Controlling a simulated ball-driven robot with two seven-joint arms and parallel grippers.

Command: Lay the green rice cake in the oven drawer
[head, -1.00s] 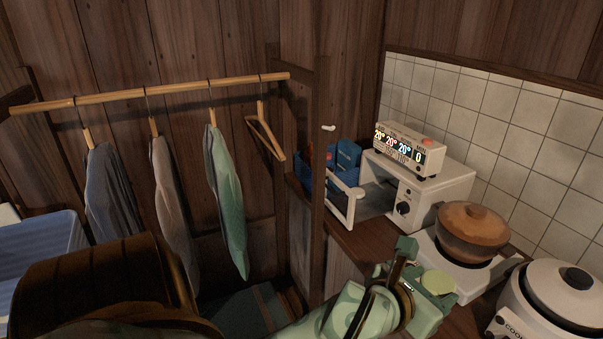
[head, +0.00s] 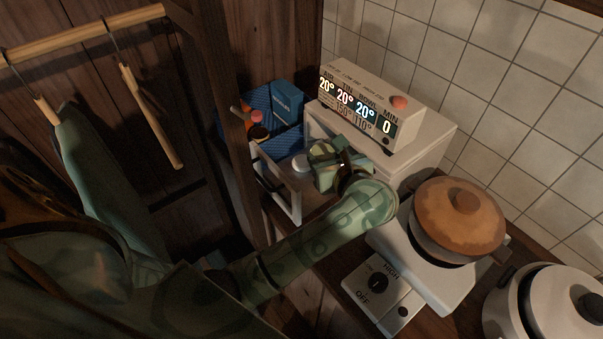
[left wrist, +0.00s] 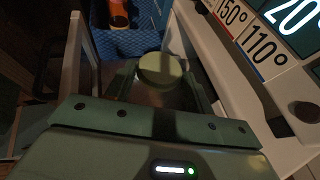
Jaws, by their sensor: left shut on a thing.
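The green rice cake (head: 322,150) is a small pale green disc. My left gripper (head: 325,156) is shut on it, and the left wrist view shows the cake (left wrist: 160,68) between the two fingers. The white oven (head: 425,145) stands on the counter, with its drawer (head: 295,200) pulled out toward the left. The gripper and cake are over the drawer, close to the oven's front. I cannot tell how high the cake is above the drawer floor, which my gripper partly hides. My right gripper is not in view.
A blue basket (head: 286,98) with bottles (head: 258,131) stands behind the drawer. A wooden post (head: 228,90) rises to its left. A brown pot (head: 458,222) on a hot plate and a white rice cooker (head: 545,300) stand to the right. A small pale round thing (head: 301,162) shows beside my gripper.

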